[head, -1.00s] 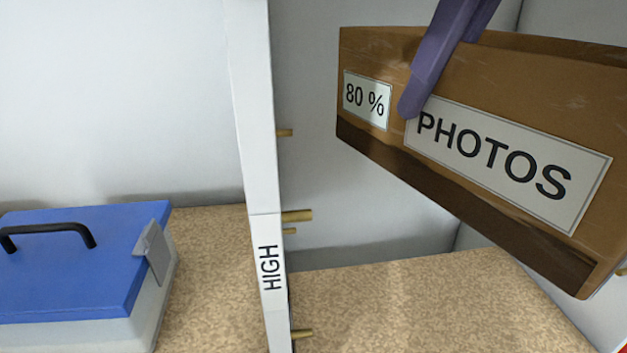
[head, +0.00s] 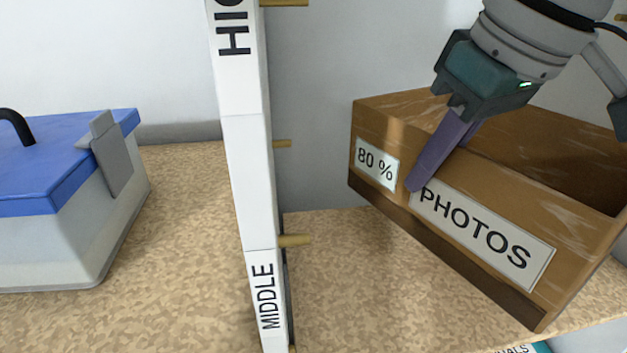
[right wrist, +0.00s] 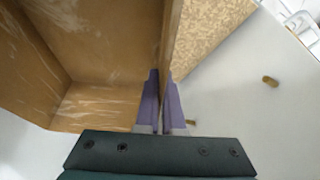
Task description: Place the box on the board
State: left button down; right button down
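The box (head: 400,135) is an open brown carton with labels "80 %" and "PHOTOS" on its facing side, in the right bay of the head view. My right gripper (head: 428,170) is shut on that labelled wall, with one purple finger outside it. The right wrist view shows the wall of the box (right wrist: 90,45) between both fingers (right wrist: 161,105). The speckled tan board (head: 345,290) lies below the box, which hides part of it; I cannot tell whether they touch. The board also shows in the right wrist view (right wrist: 212,40). My left gripper is not in view.
A white post (head: 252,180) marked "MIDDLE" stands left of the box, with brass pegs (head: 294,240) sticking out on its right. A grey-white bin with a blue lid (head: 60,160) sits left of the post. Part of another labelled item (head: 520,349) shows below the board's front edge.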

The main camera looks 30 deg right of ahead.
aim_at(412, 230)
notch_tip(412, 230, down, 3)
jog(key=shift+f, duration=0.1)
notch_tip(412, 230, down, 4)
jog(key=shift+r+b, duration=0.25)
jog(key=shift+b, duration=0.55)
jog(key=shift+f, duration=0.35)
jog(key=c, duration=1)
grip_release()
jog(key=shift+c, duration=0.2)
